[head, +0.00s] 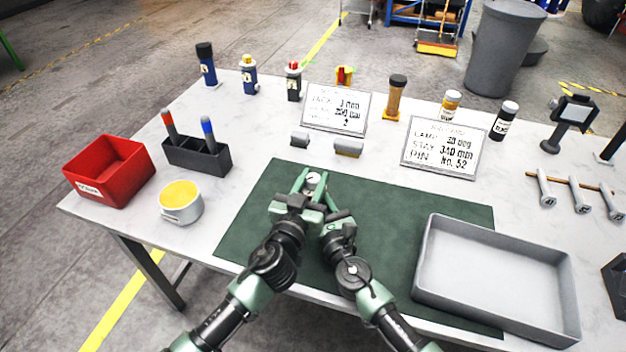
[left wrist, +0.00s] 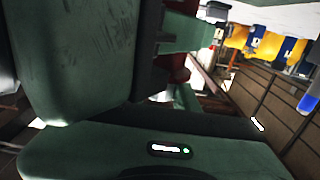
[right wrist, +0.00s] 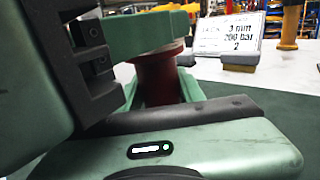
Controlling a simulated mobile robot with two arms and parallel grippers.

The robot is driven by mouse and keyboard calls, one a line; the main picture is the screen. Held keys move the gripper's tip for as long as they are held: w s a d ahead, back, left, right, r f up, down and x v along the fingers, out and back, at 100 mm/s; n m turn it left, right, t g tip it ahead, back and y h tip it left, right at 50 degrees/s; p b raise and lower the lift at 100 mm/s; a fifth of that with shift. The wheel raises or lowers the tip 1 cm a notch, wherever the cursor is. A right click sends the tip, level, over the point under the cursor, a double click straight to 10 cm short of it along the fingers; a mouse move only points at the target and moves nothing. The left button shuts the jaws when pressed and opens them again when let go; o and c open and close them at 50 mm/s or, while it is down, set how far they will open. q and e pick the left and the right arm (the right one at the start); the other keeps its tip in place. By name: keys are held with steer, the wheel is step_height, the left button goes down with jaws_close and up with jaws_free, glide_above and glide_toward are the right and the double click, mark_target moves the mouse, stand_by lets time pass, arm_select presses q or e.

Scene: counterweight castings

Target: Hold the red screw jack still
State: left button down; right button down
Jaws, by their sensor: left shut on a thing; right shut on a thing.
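The red screw jack shows as a red column between green fingers in the right wrist view (right wrist: 158,76). A small part of it shows in the left wrist view (left wrist: 180,72). In the head view my grippers hide most of it, and a pale round top shows between the fingers. My left gripper (head: 308,186) is shut on the jack over the green mat (head: 262,226). My right gripper (head: 334,214) is close beside it and shut on the jack lower down; its fingertips are largely hidden in the head view.
A large grey tray (head: 426,262) lies on the mat's right side. A red bin (head: 122,172), a black marker holder (head: 196,157) and a yellow-filled cup (head: 182,208) stand left. Two sign cards (head: 336,109) (head: 440,147) and several bottles stand behind. The mat's left part is clear.

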arm_select(q)
steer(key=m+g+h, duration=0.1)
steer(key=m+h, duration=0.1)
steer(key=m+g+h, duration=0.1)
steer(key=h, duration=0.2)
steer(key=shift+w+a+m+g, duration=0.1)
steer(key=shift+a+m+g, duration=0.05)
steer(key=shift+m+g, duration=0.2)
steer(key=m+g+h, duration=0.3)
steer(key=g+h, duration=0.1)
steer(key=shift+m, duration=0.25)
steer(key=m+g+h, duration=0.1)
steer(key=m+g, duration=0.1)
steer(key=g, duration=0.1)
steer(key=m+g+h, duration=0.1)
steer(key=m+g, duration=0.1)
steer(key=g, duration=0.1)
steer(key=shift+w+h, duration=0.1)
steer(key=shift+h, duration=0.3)
steer(key=shift+m+g+h, duration=0.3)
steer(key=shift+m+g, duration=1)
steer(key=shift+g, duration=0.75)
steer(key=c, duration=1.1)
jaws_free()
steer(key=shift+o, duration=0.2)
steer(key=a, duration=1.1)
steer(key=shift+s+a, duration=0.25)
steer(key=shift+a, duration=0.15)
